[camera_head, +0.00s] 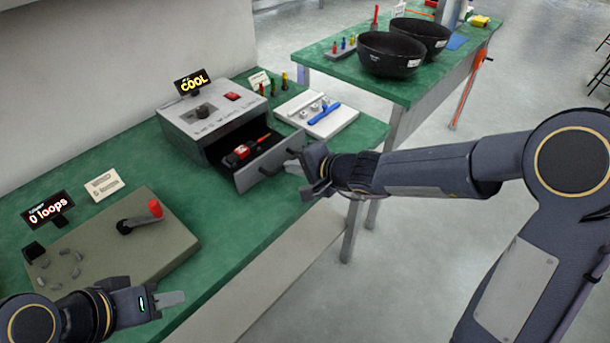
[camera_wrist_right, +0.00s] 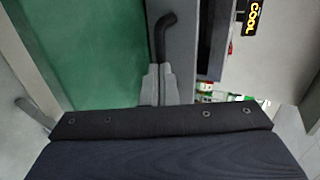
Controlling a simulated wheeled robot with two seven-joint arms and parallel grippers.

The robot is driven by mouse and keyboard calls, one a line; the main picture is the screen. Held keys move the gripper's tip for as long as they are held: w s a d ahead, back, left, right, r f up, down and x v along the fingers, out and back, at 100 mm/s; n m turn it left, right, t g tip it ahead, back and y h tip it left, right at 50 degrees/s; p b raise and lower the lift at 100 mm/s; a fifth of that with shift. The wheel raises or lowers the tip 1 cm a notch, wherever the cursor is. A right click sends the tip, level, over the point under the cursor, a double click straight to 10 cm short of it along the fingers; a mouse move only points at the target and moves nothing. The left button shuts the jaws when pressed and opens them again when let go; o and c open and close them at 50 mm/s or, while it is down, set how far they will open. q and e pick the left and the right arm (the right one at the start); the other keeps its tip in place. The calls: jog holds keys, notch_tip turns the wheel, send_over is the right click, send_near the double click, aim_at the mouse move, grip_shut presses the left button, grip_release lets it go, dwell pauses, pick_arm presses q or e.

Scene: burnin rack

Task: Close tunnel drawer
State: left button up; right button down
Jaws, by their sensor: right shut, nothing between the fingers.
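The tunnel drawer (camera_head: 262,168) stands pulled out from the grey box (camera_head: 222,112) with the COOL sign. A red and black item (camera_head: 246,150) lies inside it. The drawer front has a dark handle (camera_head: 270,169), which also shows in the right wrist view (camera_wrist_right: 160,38). My right gripper (camera_head: 290,163) is at the right end of the drawer front. In the wrist view its fingers (camera_wrist_right: 160,82) are together and empty, close to the handle; I cannot tell whether they touch it. My left gripper (camera_head: 172,299) is over the bench's front edge, away from the drawer; its finger gap is unclear.
A white tray (camera_head: 340,123) with a blue tool lies right of the box. A crank board (camera_head: 105,250) with a red knob and the 0 loops sign (camera_head: 50,208) are at the left. A second green table (camera_head: 330,66) with black bowls (camera_head: 388,54) stands behind.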

send_near(248, 143)
jog(key=x, duration=0.5)
jog(key=shift+d+f, duration=0.1)
jog(key=shift+f, duration=0.15)
pick_arm(q)
jog(key=shift+r+p, duration=0.15)
jog(key=shift+p, duration=0.25)
pick_arm(e)
jog(key=shift+w+a, duration=0.35)
jog(key=shift+a, duration=0.05)
pick_arm(q)
jog(key=shift+s, duration=0.1)
pick_arm(e)
jog(key=shift+r, duration=0.1)
